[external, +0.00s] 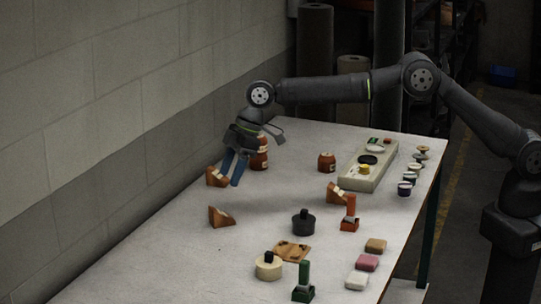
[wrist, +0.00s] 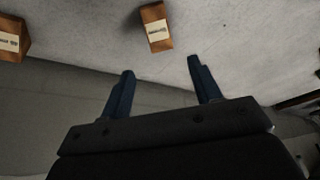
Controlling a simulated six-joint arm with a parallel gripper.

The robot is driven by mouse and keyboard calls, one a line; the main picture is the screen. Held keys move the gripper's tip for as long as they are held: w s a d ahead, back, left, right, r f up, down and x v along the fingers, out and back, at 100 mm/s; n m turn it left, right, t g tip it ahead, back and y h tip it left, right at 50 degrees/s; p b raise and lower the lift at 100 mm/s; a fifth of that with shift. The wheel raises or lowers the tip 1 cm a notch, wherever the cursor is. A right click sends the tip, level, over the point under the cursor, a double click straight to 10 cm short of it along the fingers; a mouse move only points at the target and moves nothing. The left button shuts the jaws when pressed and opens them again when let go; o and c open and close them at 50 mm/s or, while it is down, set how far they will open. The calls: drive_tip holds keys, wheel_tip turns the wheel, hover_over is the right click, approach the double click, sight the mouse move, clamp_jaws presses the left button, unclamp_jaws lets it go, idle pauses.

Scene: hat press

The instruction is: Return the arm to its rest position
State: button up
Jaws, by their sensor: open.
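My gripper (external: 232,170) hangs from my outstretched arm over the far left part of the table, near the wall, with blue fingers pointing down. In the wrist view my gripper (wrist: 160,80) shows its two blue fingers apart with nothing between them. A brown wedge-shaped block (external: 215,177) with a pale label is just left of the fingers in the external view. In the wrist view a brown labelled block (wrist: 156,27) lies beyond the fingertips, apart from them. Another brown labelled block (wrist: 12,40) is at the left edge there.
An orange-brown jar (external: 260,153) stands close behind my gripper. Another brown wedge (external: 220,217) lies nearer on the table (external: 160,245). A grey panel with buttons (external: 352,178), stamps, pads, a black knobbed disc (external: 303,222) and small pots fill the right side. The wall (external: 100,100) runs along the left.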

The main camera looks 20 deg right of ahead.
sight(216, 211)
idle(0.3)
drive_tip(key=x, duration=1.2)
drive_tip(key=shift+r, duration=1.05)
drive_tip(key=shift+f, duration=0.15)
